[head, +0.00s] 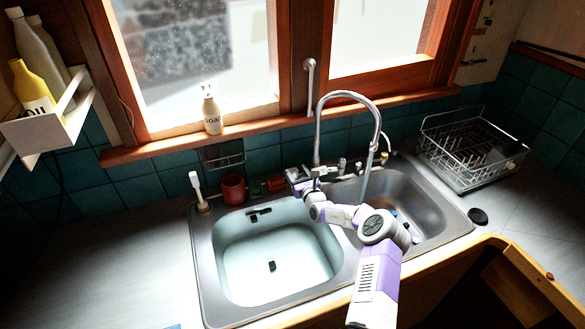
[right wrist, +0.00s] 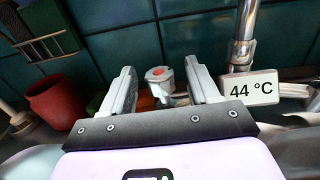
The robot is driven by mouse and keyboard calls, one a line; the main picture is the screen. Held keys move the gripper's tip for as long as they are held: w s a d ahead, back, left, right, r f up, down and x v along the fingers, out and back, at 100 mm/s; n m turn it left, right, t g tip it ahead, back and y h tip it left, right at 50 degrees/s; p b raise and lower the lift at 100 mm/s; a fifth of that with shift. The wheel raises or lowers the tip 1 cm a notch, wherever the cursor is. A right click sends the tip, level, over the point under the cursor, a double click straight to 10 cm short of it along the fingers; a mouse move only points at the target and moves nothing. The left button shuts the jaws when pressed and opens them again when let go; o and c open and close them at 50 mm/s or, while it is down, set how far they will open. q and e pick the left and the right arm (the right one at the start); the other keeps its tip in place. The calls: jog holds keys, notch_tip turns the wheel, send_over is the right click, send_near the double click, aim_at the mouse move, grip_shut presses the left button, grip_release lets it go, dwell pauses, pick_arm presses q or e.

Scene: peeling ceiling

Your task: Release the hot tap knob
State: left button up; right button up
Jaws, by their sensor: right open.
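The hot tap knob (right wrist: 158,76) is a small pale knob with a red dot, seen in the right wrist view. My right gripper (right wrist: 160,80) is open, with one finger on each side of the knob and visible gaps between. In the head view my right gripper (head: 299,180) is at the tap base behind the sinks, and it hides most of the knob there. The tall curved metal tap (head: 348,95) rises beside it. A pale stream, seemingly water, falls from its spout into the right basin. My left gripper is not in view.
A label reading 44 °C (right wrist: 251,89) sits by the tap pipe. A red cup (head: 233,188) and a brush (head: 197,190) stand left of the tap. A soap bottle (head: 211,112) is on the sill. A wire dish rack (head: 470,160) stands right. The left counter is clear.

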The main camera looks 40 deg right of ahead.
jog(key=x, duration=0.2)
jog(key=shift+w+f, duration=0.3)
jog(key=shift+w, duration=0.1)
jog(key=shift+w+d+r+b, duration=0.2)
jog(key=shift+w+b, duration=0.1)
jog(key=shift+w, duration=0.3)
jog(key=shift+w+f, duration=0.1)
jog(key=c, duration=1)
